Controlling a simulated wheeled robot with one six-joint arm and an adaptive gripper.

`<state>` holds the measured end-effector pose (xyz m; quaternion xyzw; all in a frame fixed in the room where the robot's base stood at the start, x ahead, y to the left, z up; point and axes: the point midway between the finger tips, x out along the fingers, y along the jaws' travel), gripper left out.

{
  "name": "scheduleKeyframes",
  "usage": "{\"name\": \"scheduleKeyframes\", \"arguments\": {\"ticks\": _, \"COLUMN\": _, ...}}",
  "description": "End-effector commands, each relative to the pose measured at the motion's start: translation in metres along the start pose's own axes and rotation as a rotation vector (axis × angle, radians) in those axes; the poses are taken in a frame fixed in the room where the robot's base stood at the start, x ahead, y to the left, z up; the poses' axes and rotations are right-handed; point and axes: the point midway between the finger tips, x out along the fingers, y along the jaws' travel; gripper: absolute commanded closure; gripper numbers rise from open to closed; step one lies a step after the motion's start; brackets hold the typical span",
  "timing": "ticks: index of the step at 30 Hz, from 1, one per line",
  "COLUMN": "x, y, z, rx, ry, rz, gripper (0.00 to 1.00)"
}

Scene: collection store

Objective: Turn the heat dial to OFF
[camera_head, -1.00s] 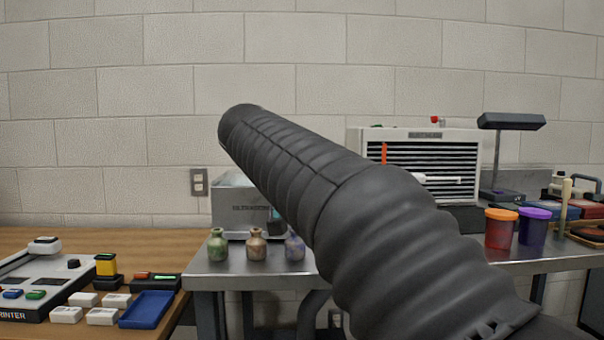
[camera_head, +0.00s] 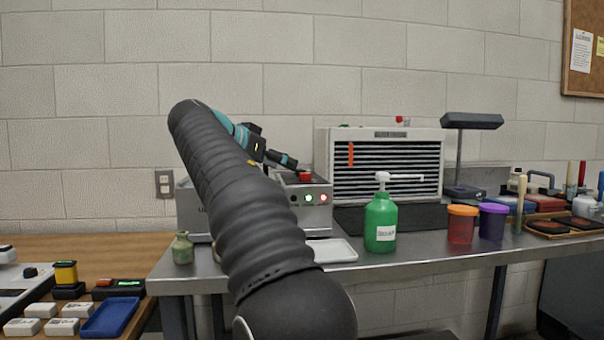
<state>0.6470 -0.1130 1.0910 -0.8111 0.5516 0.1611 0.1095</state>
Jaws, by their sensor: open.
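No dial marked as heat can be made out. A metal-grey unit (camera_head: 318,220) on the steel bench has a red block on top (camera_head: 305,177), a green light and a red light; my arm hides its left part. My gripper (camera_head: 290,162) is small and dark at the end of a teal wrist. It is open and appears empty, just above and left of the red block; I cannot tell whether it touches it. Behind my arm is a grey box (camera_head: 190,208), mostly hidden. A black knob (camera_head: 30,272) sits on the printer at far left.
On the steel bench (camera_head: 420,257) stand a green pump bottle (camera_head: 381,222), a white tray (camera_head: 334,250), a slatted cabinet (camera_head: 385,140), orange- and purple-lidded jars and a small green vase (camera_head: 182,248). A blue tray (camera_head: 110,317) lies on the wooden table.

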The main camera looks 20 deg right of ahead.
Motion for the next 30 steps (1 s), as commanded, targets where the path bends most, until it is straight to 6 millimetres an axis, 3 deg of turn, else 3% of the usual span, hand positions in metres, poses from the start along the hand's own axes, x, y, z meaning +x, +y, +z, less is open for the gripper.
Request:
{"name": "scheduleKeyframes", "arguments": {"ticks": 6, "x": 0.042, "y": 0.001, "z": 0.000, "rx": 0.000, "ry": -0.001, "rz": 0.004, "gripper": 0.45}}
{"name": "scheduleKeyframes", "arguments": {"ticks": 12, "x": 0.068, "y": 0.000, "z": 0.000, "rx": 0.000, "ry": -0.001, "rz": 0.001, "gripper": 0.45}}
{"name": "scheduleKeyframes", "arguments": {"ticks": 18, "x": 0.080, "y": 0.000, "z": 0.000, "rx": 0.000, "ry": -0.001, "rz": -0.001, "gripper": 0.45}}
{"name": "scheduleKeyframes", "arguments": {"ticks": 26, "x": 0.082, "y": 0.000, "z": 0.000, "rx": -0.001, "ry": -0.001, "rz": -0.001, "gripper": 0.45}}
{"name": "scheduleKeyframes", "arguments": {"ticks": 27, "x": 0.082, "y": 0.000, "z": 0.000, "rx": -0.001, "ry": -0.001, "rz": -0.001, "gripper": 0.48}}
{"name": "scheduleKeyframes", "arguments": {"ticks": 30, "x": 0.081, "y": 0.000, "z": 0.000, "rx": -0.001, "ry": -0.001, "rz": -0.001, "gripper": 0.73}}
